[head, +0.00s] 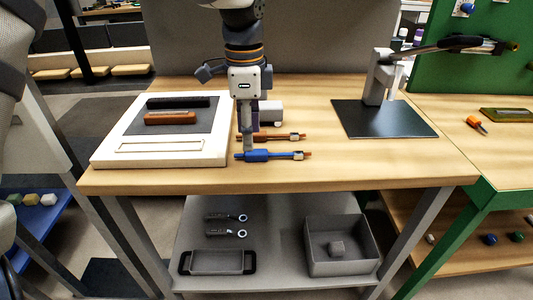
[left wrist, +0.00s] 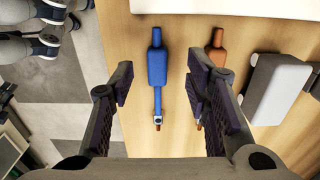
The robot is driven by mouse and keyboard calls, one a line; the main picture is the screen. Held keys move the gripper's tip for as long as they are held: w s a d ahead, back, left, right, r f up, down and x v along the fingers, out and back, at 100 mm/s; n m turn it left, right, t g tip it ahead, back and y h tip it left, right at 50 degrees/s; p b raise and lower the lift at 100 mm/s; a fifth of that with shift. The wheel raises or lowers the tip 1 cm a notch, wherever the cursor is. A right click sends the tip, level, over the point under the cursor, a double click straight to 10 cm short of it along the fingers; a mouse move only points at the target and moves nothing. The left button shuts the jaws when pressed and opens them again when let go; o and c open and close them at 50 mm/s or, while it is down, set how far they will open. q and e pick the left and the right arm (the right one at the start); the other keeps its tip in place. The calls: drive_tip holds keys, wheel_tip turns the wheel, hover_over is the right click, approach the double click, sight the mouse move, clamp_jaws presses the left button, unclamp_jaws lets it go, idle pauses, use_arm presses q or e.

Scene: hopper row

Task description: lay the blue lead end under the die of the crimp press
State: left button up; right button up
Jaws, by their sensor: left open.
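The blue lead (head: 259,156) lies flat on the wooden table near its front edge. What looks like the crimp press (head: 383,78) stands at the right, a grey upright on a dark base plate with a long dark lever. Its die cannot be made out. My right gripper is out of view.
An orange-brown lead (head: 284,137) lies just behind the blue one. A grey block with a white face (head: 270,112) stands behind that. A white board (head: 112,157) with dark and brown bars fills the left. The table between leads and base plate (head: 405,122) is clear.

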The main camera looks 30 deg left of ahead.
sight(253, 151)
use_arm(q)
drive_tip(key=f, duration=0.4)
drive_tip(key=shift+d+f, duration=0.2)
drive_tip(key=shift+d, duration=0.2)
clamp_jaws()
drive_tip(key=shift+r, duration=0.15)
